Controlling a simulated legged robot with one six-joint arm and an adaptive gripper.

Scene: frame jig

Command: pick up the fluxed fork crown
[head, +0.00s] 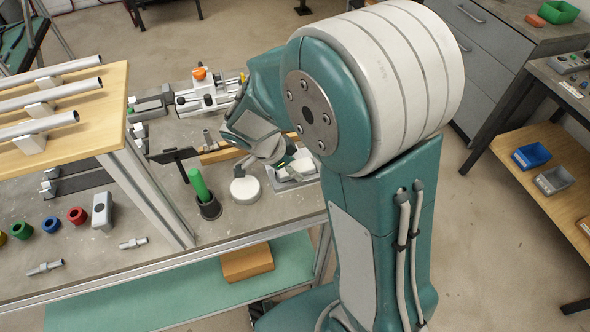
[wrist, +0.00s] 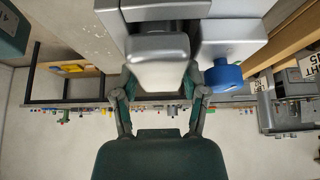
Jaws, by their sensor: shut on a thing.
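In the head view my gripper (head: 268,150) reaches down over the workbench, partly hidden behind my own arm. In the wrist view my gripper (wrist: 158,95) is shut, its linkages on either side of a pale block with a rounded top. What lies between the fingertips is mostly covered, and I cannot make out the fork crown's outline or its flux. Grey metal fixture parts (wrist: 240,28) with a blue knob (wrist: 222,75) lie just beyond and to the right of the fingers.
A green-handled tool stands in a dark cup (head: 209,207), beside a round white pot (head: 245,190). A raised wooden rack (head: 95,135) with metal tubes fills the left. Coloured rings and small metal fittings (head: 45,268) lie along the front. A grey clamp fixture (head: 208,98) stands behind.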

